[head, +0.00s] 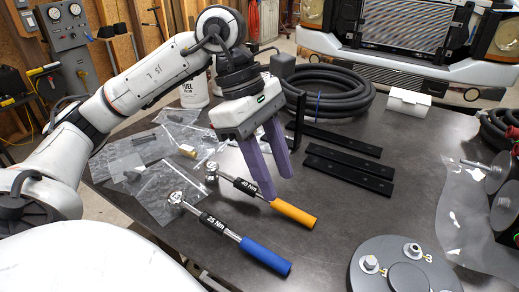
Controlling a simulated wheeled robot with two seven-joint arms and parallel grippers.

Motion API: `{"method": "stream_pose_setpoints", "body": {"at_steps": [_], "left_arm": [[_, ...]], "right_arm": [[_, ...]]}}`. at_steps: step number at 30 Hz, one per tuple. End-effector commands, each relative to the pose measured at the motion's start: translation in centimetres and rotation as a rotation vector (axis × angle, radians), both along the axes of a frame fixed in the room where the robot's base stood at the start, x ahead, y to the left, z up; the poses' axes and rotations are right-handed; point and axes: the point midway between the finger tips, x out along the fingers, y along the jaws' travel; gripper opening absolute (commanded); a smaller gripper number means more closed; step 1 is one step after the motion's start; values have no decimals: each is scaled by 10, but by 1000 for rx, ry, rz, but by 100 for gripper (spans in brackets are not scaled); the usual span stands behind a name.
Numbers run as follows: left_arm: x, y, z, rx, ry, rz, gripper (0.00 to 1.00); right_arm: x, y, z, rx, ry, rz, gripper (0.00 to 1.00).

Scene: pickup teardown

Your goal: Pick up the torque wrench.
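Two torque wrenches lie side by side on the dark table. One has an orange handle (293,213) and a "40 Nm" label; the other has a blue handle (265,256) and a "25 Nm" label. Their ratchet heads point to the upper left. My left gripper (279,187) has purple fingers pointing down, spread apart with nothing visible between them. Its fingertips are over or just behind the orange-handled wrench, where the shaft meets the handle. One fingertip overlaps the shaft in the picture; I cannot tell whether it touches. My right gripper is not in view.
Clear plastic bags (150,160) with small parts lie left of the wrenches. A grey round hub (405,268) stands at the front right. Table space between wrenches and hub is clear.

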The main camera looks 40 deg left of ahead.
Motion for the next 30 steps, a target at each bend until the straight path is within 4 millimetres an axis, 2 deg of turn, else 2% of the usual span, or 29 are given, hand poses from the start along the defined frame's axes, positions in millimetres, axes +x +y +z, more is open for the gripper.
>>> {"method": "stream_pose_setpoints", "body": {"at_steps": [7, 15, 23, 24, 30], "left_arm": [[0, -11, -19, -2, 5, -3, 39], [2, -29, -51, -5, 3, -2, 39], [3, -30, -55, -3, 1, -1, 39], [3, -30, -55, -3, 1, -1, 37], [3, -30, -55, -4, 1, -1, 4]], "right_arm": [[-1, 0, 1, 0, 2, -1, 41], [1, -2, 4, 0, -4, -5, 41], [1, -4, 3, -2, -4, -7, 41], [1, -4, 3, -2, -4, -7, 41], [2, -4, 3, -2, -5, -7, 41]]}}
